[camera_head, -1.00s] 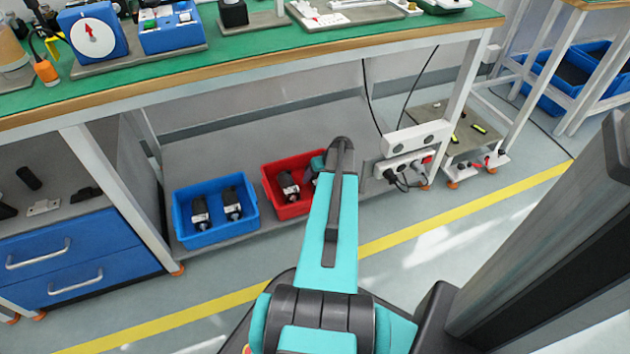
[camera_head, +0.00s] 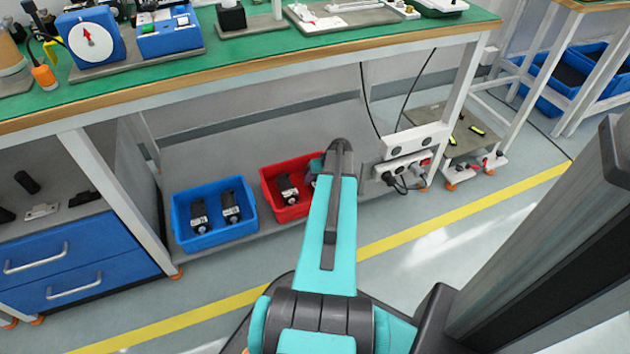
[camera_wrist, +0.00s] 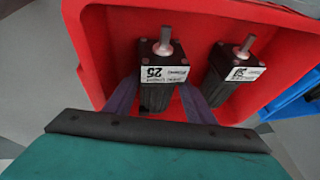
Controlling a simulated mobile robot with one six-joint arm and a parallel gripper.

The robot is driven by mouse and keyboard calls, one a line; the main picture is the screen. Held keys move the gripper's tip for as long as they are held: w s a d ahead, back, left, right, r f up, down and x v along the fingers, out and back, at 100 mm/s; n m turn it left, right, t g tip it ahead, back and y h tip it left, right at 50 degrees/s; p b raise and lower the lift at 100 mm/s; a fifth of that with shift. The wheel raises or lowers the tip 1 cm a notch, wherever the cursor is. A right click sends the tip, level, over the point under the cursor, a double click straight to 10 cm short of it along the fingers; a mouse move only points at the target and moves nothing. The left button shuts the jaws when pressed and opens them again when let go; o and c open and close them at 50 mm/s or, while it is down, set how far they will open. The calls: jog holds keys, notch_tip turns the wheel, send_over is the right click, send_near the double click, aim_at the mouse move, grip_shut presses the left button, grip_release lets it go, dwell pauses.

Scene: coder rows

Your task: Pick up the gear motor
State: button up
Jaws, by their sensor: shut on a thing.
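Two dark gear motors with silver shafts and white labels stand in a red bin (camera_head: 265,187), which fills much of the wrist view (camera_wrist: 88,60). My gripper (camera_wrist: 157,97) has its two purple fingers on either side of the gear motor (camera_wrist: 160,75) on the left in the wrist view, and is shut on it. This motor is still within the bin's walls; whether its base touches the floor of the bin cannot be told. The other motor (camera_wrist: 232,70) stands beside it, close to one finger, and shows in the head view (camera_head: 288,190). My arm mostly hides the gripper there.
A blue bin (camera_head: 178,222) with two similar motors stands left of the red bin on the low shelf. The green-topped workbench (camera_head: 270,42) overhangs both bins. A white power strip (camera_head: 408,168) with plugs and cables is right of my arm.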

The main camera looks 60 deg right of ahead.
notch_tip(320, 180, up, 10)
jog(key=p, duration=0.3)
jog(key=shift+p, duration=0.35)
jog(key=shift+f, duration=0.1)
dwell(0.5)
